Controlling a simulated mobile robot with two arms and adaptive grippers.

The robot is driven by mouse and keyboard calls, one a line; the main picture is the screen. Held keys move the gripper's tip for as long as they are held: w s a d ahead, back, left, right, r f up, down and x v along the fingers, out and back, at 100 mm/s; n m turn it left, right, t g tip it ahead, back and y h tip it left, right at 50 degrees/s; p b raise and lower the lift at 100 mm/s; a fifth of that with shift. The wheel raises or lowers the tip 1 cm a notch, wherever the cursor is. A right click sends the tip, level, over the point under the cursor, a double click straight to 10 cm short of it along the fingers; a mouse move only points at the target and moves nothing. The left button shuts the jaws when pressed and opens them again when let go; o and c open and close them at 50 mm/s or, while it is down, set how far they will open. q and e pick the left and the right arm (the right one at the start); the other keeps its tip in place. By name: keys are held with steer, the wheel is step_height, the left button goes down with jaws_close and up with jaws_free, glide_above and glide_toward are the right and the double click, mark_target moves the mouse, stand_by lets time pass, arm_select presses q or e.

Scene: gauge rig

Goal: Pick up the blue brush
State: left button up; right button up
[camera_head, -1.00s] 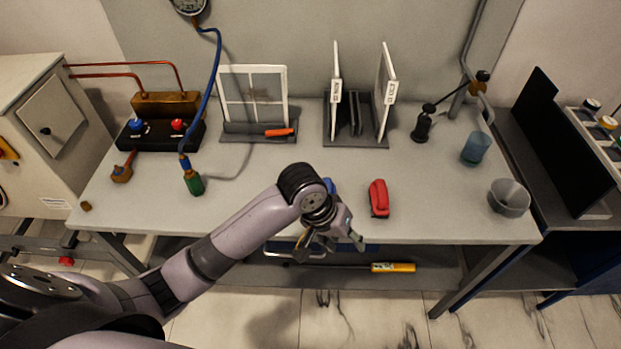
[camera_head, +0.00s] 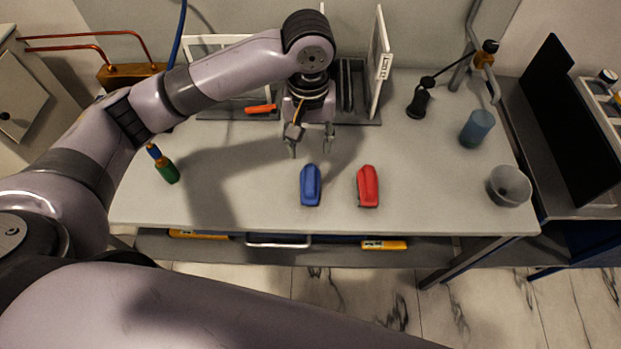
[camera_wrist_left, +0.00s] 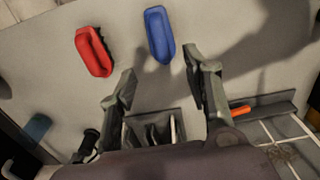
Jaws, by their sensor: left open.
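The blue brush (camera_head: 310,185) lies on the grey table near its front edge, left of a red brush (camera_head: 368,187). In the left wrist view the blue brush (camera_wrist_left: 159,34) lies ahead of the fingers, and the red brush (camera_wrist_left: 94,52) lies to its left. My left gripper (camera_head: 311,152) is open and empty, just behind the blue brush in the head view. Its spread fingers show in the left wrist view (camera_wrist_left: 160,85), and the blue brush is beyond their tips. My right gripper is not in view.
A rack (camera_head: 374,110) with white panels stands behind the gripper. An orange-handled tool (camera_head: 260,109) lies at the back. A grey bowl (camera_head: 508,186), a blue cup (camera_head: 477,128) and a black nozzle (camera_head: 420,104) stand at the right. A green-and-blue connector (camera_head: 167,171) is at the left.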

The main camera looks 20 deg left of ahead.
mark_target(310, 175)
arm_select(q)
step_height(310, 175, down, 4)
steer(key=f, duration=0.3)
steer(key=shift+w+p, duration=0.2)
steer(key=shift+p, duration=0.15)
steer(key=shift+f, duration=0.8)
steer(key=f, duration=0.2)
steer(key=f+p, duration=0.1)
steer(key=shift+w+f, duration=0.2)
steer(key=shift+f, duration=0.65)
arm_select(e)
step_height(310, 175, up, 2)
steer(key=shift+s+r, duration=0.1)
arm_select(q)
steer(key=shift+c, duration=0.6)
jaws_close()
